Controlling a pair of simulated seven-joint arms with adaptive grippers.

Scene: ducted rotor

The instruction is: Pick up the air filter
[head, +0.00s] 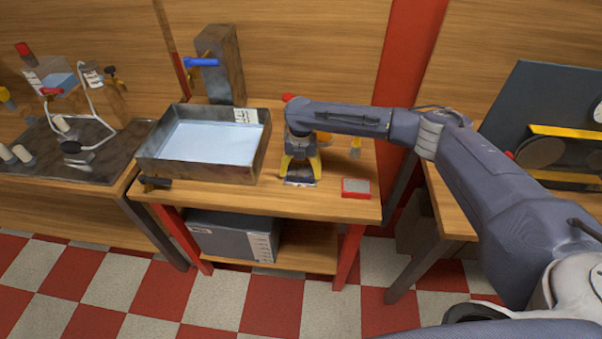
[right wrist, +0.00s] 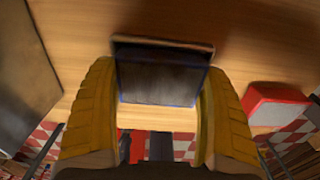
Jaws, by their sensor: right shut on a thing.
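The air filter appears to be the flat rectangular piece with a dark panel and thin blue edging (right wrist: 160,78) in the right wrist view. My right gripper (head: 301,174) is over the middle table in the head view, pointing down. Its yellow fingers (right wrist: 158,110) are shut on the two sides of this piece. In the head view only a pale lower part of the piece (head: 300,183) shows below the fingers; the arm hides the rest. I cannot tell whether it still touches the table. My left gripper is not in view.
A red block with a grey top (head: 355,188) lies right of the gripper near the front edge; it shows in the right wrist view (right wrist: 277,104). A metal tray (head: 160,160) of pale liquid stands left. A grey box (head: 232,236) sits on the lower shelf.

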